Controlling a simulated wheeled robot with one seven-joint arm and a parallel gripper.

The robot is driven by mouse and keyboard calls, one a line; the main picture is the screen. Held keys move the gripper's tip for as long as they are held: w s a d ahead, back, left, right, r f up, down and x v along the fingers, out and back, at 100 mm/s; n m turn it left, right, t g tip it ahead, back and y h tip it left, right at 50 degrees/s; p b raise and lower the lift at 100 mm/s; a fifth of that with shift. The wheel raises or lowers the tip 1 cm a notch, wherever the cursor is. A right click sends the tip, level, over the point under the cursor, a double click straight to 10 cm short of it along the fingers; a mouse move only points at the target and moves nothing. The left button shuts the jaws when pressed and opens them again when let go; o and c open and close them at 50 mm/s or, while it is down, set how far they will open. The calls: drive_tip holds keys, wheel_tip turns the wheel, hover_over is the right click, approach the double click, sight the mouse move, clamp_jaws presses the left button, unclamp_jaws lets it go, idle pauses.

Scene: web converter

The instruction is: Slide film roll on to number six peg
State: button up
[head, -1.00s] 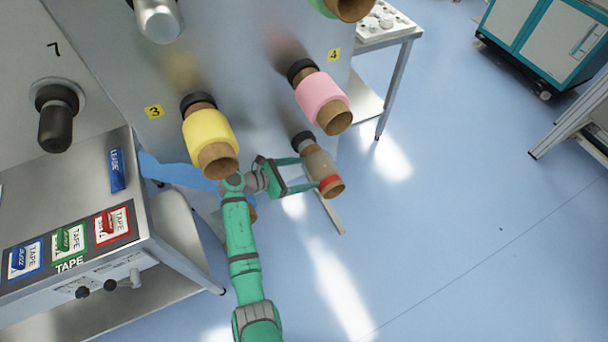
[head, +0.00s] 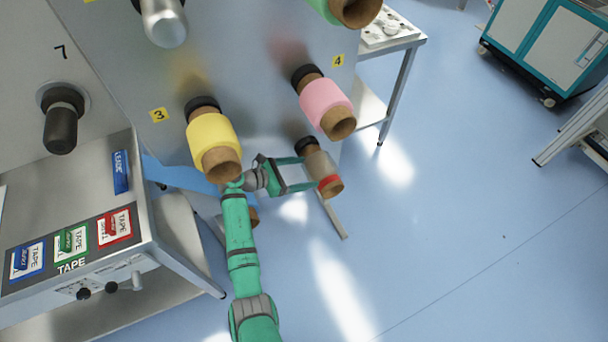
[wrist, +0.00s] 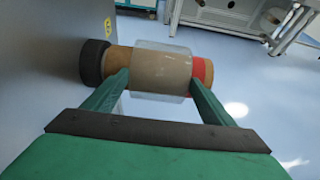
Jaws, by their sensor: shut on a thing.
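A brown film roll with a clear outer layer and a red band at its outer end (head: 320,165) is at the lower right of the machine panel. It also shows in the wrist view (wrist: 162,72), lying sideways, with its inner end against or very near a black collar (wrist: 94,62) at the panel. My gripper (head: 308,173) is shut on this roll, with one green finger toward each end. In the wrist view the fingers (wrist: 160,88) lie along the roll's near side.
A yellow roll (head: 210,132) is on the peg near label 3, just above my arm. A pink roll (head: 325,102) is near label 4. An empty dark peg (head: 62,125) stands by the number 7. A tape table (head: 135,215) is at left.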

drive_tip(key=shift+w+a+r, duration=0.1)
drive_tip(key=shift+w, duration=0.35)
drive_tip(key=o, duration=1.5)
drive_tip(key=shift+a, duration=0.15)
drive_tip(key=shift+o, duration=1.1)
drive_tip(key=shift+s, duration=0.1)
drive_tip(key=v, duration=1)
drive_tip(key=shift+a, duration=0.25)
